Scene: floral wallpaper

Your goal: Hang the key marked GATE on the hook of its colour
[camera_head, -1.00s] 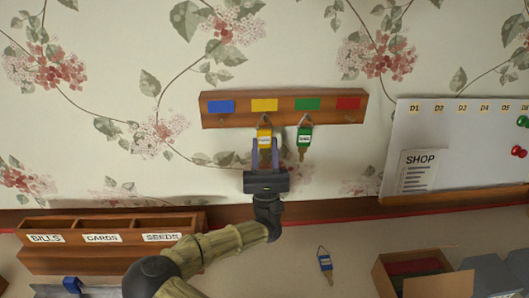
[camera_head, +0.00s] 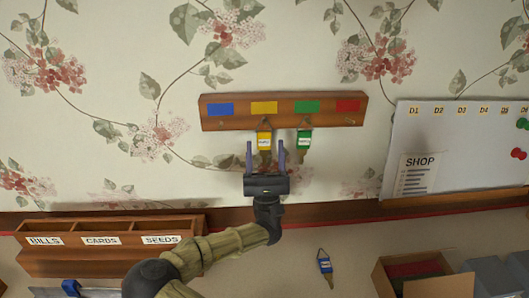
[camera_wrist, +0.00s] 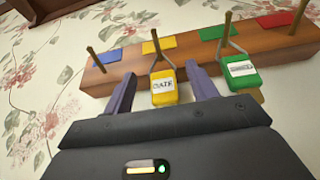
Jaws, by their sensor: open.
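The key with the yellow tag (camera_head: 264,141) hangs from the hook under the yellow patch (camera_head: 264,107). Its tag reads GATE in the wrist view (camera_wrist: 163,87). My gripper (camera_head: 266,147) is open, just below the yellow tag. In the wrist view its fingers (camera_wrist: 163,89) stand apart on either side of the yellow tag, without visible contact. A key with a green tag (camera_head: 304,140) hangs from the hook under the green patch (camera_head: 307,106). It also shows in the wrist view (camera_wrist: 241,72), right of my right finger. The wooden hook rail (camera_head: 285,120) is on the wall.
The blue (camera_head: 220,109) and red (camera_head: 347,105) patches have empty hooks. A key with a blue tag (camera_head: 325,264) lies on the surface below. A labelled wooden sorter (camera_head: 110,262) stands left, a white board (camera_head: 460,150) right, and an open box (camera_head: 440,286) at lower right.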

